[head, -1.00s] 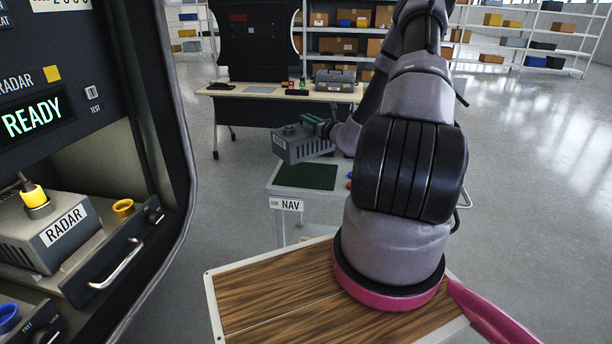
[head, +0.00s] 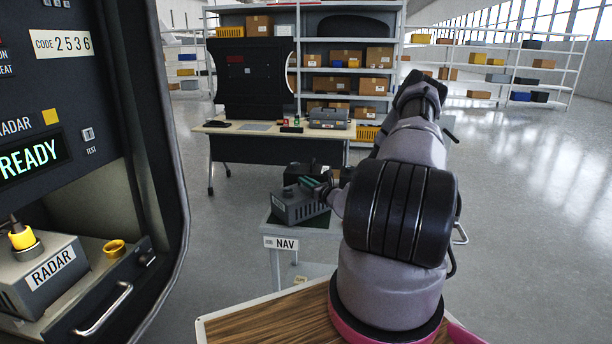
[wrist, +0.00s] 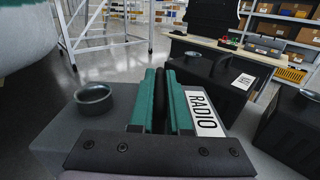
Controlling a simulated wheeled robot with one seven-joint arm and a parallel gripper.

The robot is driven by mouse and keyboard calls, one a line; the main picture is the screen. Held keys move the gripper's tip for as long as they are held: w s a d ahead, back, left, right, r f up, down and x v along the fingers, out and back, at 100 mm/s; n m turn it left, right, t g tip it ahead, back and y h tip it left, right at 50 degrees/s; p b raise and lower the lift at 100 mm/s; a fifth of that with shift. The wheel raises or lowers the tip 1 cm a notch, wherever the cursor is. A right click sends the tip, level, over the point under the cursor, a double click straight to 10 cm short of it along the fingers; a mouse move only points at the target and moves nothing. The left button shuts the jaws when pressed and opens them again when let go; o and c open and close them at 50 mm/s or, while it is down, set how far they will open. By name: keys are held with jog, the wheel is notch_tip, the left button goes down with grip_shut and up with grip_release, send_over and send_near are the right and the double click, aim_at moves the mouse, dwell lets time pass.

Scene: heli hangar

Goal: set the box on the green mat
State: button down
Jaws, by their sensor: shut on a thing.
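The grey box (head: 298,206) is at the cart in the head view, with a label on its front. The green mat (head: 320,222) shows only as a dark strip at the box's right; the box hides the rest. I cannot tell whether the box touches the mat or hangs just above it. My gripper (head: 314,183), with teal fingers, is shut on the box from above. In the wrist view the fingers (wrist: 160,100) are closed on a dark part of the box (wrist: 60,135), beside a RADIO label.
The cart (head: 330,232) carries a NAV sign. A black case (head: 318,172) stands behind the box. A table (head: 275,145) and shelves are farther back. The RADAR console (head: 50,275) is at the left; open floor lies at the right.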

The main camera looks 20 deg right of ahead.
jog(key=c, duration=1.3)
grip_release()
jog(key=shift+f, duration=0.1)
jog(key=o, duration=0.4)
jog(key=shift+s, duration=0.1)
jog(key=s+d, duration=0.2)
jog(key=s, duration=1)
jog(key=s+a+r+n+g+y, duration=0.3)
jog(key=a+r+n+g+y, duration=0.25)
jog(key=a+r+n, duration=0.45)
jog(key=s+a+r+n+g+y, duration=0.35)
jog(key=a+r+n+g, duration=0.45)
jog(key=a+r, duration=0.4)
jog(key=s+a+r+n+g+h, duration=0.25)
jog(key=s+r+n+h, duration=0.25)
jog(key=s+r+n, duration=0.45)
jog(key=s+d+r+t+h, duration=0.1)
jog(key=s+r+t, duration=0.1)
jog(key=s, duration=0.1)
jog(key=s+d+r+n+t+h, duration=0.1)
jog(key=s+r+h, duration=0.1)
jog(key=s+r, duration=0.1)
jog(key=s+d+r+n+t+h, duration=0.1)
jog(key=s+r+t+h, duration=0.1)
jog(key=s+r, duration=0.1)
jog(key=shift+s+d+r+t, duration=0.2)
jog(key=shift+s+d+t, duration=0.1)
jog(key=shift+s+d, duration=0.05)
